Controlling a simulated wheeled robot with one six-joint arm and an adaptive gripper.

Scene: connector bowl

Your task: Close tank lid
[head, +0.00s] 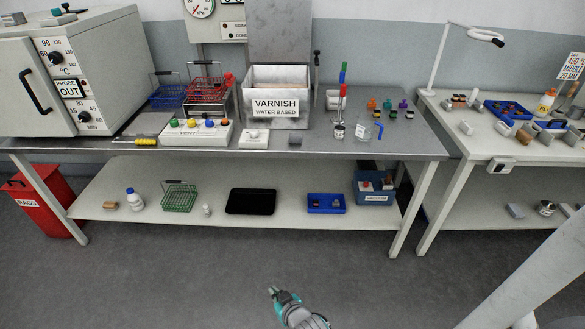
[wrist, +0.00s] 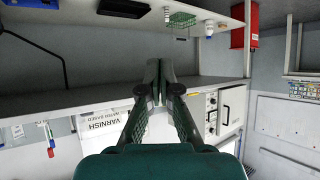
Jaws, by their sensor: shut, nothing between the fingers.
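The white tank (head: 289,78) labelled VARNISH WATER BASED stands on the grey bench. A flat grey panel (head: 279,32), which looks like its lid, stands upright at the tank's back edge, so the tank is open on top. My gripper (head: 274,292) is low in front of the bench, above the floor and well apart from the tank. The wrist view is upside down. There my gripper (wrist: 158,72) has its fingers together and empty, and the tank (wrist: 97,142) shows partly behind them. The lid cannot be made out there.
On the bench (head: 400,143), red (head: 208,88) and blue (head: 166,96) wire baskets stand left of the tank. A button box (head: 195,133) and white block (head: 257,139) sit in front. A stand with coloured pieces (head: 341,85) and a beaker (head: 364,132) are at right. The floor before the bench is clear.

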